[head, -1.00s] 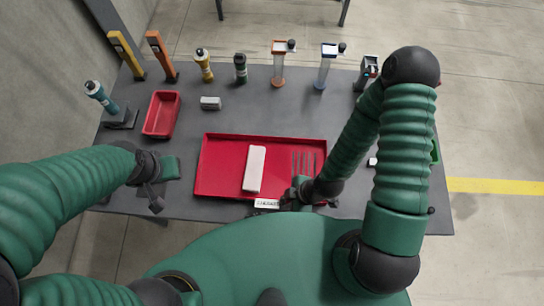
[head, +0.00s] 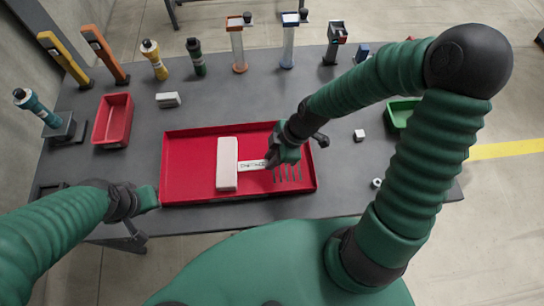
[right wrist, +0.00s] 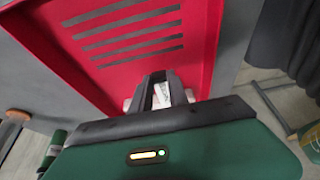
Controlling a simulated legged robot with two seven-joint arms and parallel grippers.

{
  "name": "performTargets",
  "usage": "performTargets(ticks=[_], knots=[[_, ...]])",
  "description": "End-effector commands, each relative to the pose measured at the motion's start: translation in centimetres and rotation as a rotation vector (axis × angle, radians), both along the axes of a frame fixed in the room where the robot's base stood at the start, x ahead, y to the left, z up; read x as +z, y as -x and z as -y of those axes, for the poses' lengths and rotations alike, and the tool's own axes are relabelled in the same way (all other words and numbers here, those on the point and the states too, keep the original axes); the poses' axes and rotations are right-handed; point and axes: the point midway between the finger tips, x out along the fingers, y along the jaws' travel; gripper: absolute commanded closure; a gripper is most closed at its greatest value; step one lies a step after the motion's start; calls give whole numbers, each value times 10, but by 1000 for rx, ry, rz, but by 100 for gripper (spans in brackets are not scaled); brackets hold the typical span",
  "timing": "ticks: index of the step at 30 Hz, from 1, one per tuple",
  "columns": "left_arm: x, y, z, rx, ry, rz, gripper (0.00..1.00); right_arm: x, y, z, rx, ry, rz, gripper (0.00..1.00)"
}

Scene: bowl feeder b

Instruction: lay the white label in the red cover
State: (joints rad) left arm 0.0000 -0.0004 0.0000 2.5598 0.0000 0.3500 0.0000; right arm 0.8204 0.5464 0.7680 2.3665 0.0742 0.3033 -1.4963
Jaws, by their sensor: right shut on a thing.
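The red cover (head: 187,187) is a shallow tray with a low rim and several dark slots at its right. A white block (head: 227,165) lies in it, left of the middle. My right gripper (head: 271,158) is shut on the white label (head: 251,166), a flat strip with dark print, over the cover between block and slots. I cannot tell whether the label touches the floor of the cover. In the right wrist view the label (right wrist: 162,95) shows partly between the dark fingers. My left gripper (head: 140,232) is at the table's front edge, left of the cover; its opening is unclear.
A small red bin (head: 113,121) and a grey-white block (head: 168,99) stand behind the cover at the left. Several bottles and tools line the back edge. A green bin (head: 399,113) and a small white cube (head: 359,135) are at the right.

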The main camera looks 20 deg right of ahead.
Motion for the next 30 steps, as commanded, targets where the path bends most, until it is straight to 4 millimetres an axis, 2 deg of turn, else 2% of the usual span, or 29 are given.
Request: performTargets(ticks=[3,6,8,14,21,22,26,30], knots=[[-2,0,0,0,0,0,75,-2,-20,8,0,-1,1,100],[-2,0,0,0,0,0,75,-3,-27,12,1,0,1,100],[-3,0,0,0,0,0,75,-7,-28,13,1,0,-1,100],[-10,0,0,0,0,-1,75,-39,-28,13,1,0,-3,100],[-10,0,0,0,0,-1,75,-39,-28,13,1,2,1,100],[-10,0,0,0,0,-1,75,-39,-28,13,1,2,1,77],[-9,0,0,0,0,-1,75,-39,-28,13,1,2,1,60],[-9,0,0,0,0,-1,75,-39,-28,13,0,2,0,58]])
